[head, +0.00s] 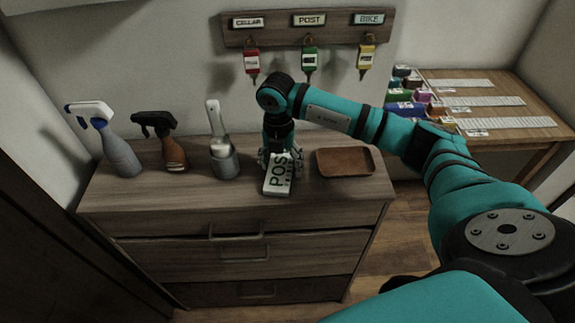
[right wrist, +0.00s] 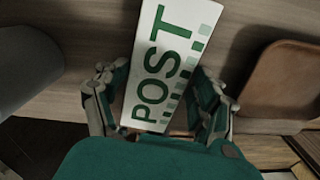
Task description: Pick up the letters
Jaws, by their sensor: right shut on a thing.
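The letters show as a white piece with green "POST" print (right wrist: 165,70) in the right wrist view. I cannot tell whether the letters touch the dresser top. My left gripper is not in view.
On the dresser (head: 120,190), two spray bottles (head: 118,150) (head: 168,150) and a grey cup with a white-handled tool (head: 224,162) stand left. A brown tray (head: 345,154) lies close right. A key rack (head: 308,28) hangs above; a side table (head: 480,85) is at right.

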